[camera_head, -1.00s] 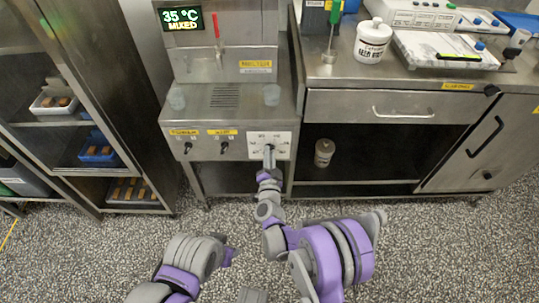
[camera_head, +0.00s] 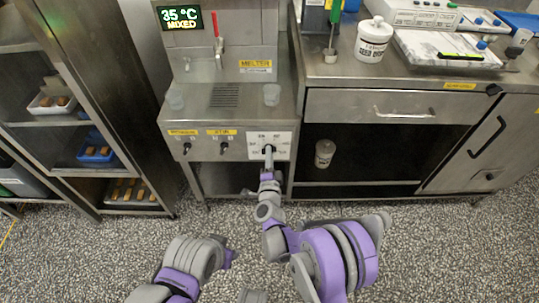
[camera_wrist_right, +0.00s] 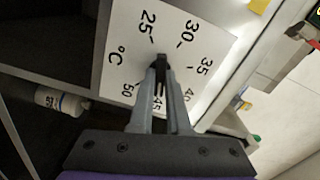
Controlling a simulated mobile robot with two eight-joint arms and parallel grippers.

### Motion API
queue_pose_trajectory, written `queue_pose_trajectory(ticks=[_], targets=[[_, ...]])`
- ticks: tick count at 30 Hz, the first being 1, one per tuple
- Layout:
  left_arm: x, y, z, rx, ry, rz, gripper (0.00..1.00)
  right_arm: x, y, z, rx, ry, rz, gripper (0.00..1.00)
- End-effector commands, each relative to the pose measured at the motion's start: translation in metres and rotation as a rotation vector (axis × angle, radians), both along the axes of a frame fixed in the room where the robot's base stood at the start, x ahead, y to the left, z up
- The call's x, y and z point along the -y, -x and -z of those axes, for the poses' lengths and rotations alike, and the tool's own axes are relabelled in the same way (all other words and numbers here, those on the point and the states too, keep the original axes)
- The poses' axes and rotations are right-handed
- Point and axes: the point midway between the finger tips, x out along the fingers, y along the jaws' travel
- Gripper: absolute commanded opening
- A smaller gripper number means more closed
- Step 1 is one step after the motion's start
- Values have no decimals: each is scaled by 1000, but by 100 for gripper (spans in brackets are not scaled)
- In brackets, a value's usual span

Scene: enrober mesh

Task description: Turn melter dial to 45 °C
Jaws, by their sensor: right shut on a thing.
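The white dial plate (camera_wrist_right: 190,50) is on the front of the steel melter (camera_head: 235,122). In the right wrist view it carries marks 25 to 50 and °C. The dark dial knob (camera_wrist_right: 160,61) is in the middle of the plate. My right gripper (camera_wrist_right: 160,74) is shut on the knob, its fingers covering part of the lower scale near 45. Which mark the knob points to is unclear. In the head view my right gripper (camera_head: 268,158) reaches up to the plate. The melter's display (camera_head: 180,18) reads 35 °C MIXED.
Two small black knobs (camera_head: 187,148) sit left of the dial. A counter (camera_head: 350,75) with a white tub (camera_head: 373,40) is at right, and a rack (camera_head: 60,120) at left.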

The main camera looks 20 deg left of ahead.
Motion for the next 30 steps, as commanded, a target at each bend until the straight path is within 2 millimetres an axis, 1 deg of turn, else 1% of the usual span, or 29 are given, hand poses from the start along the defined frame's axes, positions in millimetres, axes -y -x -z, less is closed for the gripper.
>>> queue_pose_trajectory(ticks=[9,10,14,15,22,25,28,30], targets=[[0,0,0,0,0,0,45,0,0,0,-1,-1,-2,0],[0,0,0,0,0,0,45,0,0,0,0,0,-2,18],[0,0,0,0,0,0,45,0,0,0,0,0,-1,42],[0,0,0,0,0,0,45,0,0,0,0,0,-1,45],[0,0,0,0,0,0,45,0,0,0,0,0,-1,45],[0,0,-1,0,0,0,45,1,4,0,0,0,-1,45],[0,1,-3,0,0,0,45,4,15,-1,-1,-1,-1,45],[0,1,-6,0,0,0,45,7,27,-1,0,0,-1,45]])
